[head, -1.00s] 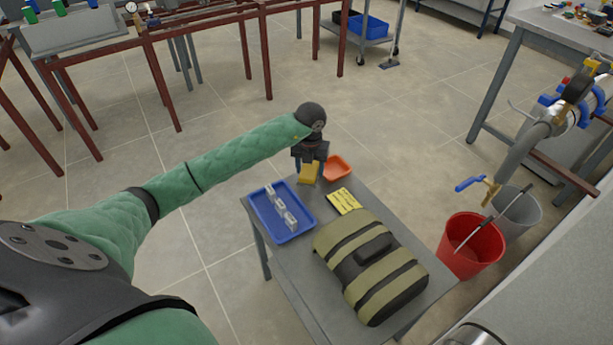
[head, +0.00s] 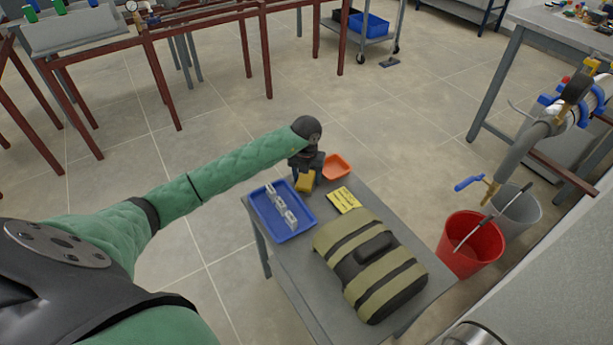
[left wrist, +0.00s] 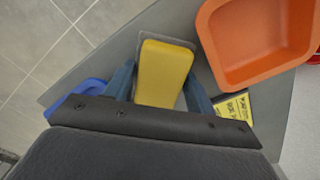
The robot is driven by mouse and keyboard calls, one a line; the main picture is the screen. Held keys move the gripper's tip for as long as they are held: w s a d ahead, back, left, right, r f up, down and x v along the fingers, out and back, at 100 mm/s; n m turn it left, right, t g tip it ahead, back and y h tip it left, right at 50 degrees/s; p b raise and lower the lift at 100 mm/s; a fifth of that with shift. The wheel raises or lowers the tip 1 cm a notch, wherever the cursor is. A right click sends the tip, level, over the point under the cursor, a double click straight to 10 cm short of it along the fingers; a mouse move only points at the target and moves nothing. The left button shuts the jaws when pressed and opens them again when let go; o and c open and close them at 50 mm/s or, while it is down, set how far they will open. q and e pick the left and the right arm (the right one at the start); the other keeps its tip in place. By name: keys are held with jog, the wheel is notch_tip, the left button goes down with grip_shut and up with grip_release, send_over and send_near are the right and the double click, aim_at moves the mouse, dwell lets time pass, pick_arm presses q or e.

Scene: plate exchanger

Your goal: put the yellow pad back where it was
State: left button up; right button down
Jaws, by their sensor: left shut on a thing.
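The yellow pad (head: 305,182) is a small block between the fingers of my left gripper (head: 306,176), at the far end of the grey table (head: 293,274). In the left wrist view the yellow pad (left wrist: 164,72) sits between the two blue-grey fingers, with a grey flat edge showing around its far end. My left gripper is shut on it. I cannot tell whether the pad touches the tabletop. My right gripper is not in view.
An orange tray (head: 336,167) is just right of the pad. A yellow printed card (head: 344,200) and an olive-striped bag (head: 372,265) lie on the table. A red bucket (head: 470,245) stands to the right.

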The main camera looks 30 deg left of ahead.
pick_arm(q)
jog(key=o, duration=1.1)
jog(key=shift+o, duration=0.2)
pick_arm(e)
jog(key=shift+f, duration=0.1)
pick_arm(q)
jog(key=shift+r, duration=0.1)
jog(key=shift+r, duration=0.2)
notch_tip(320, 180, up, 12)
jog(key=shift+f+b, duration=0.15)
jog(key=shift+b, duration=0.3)
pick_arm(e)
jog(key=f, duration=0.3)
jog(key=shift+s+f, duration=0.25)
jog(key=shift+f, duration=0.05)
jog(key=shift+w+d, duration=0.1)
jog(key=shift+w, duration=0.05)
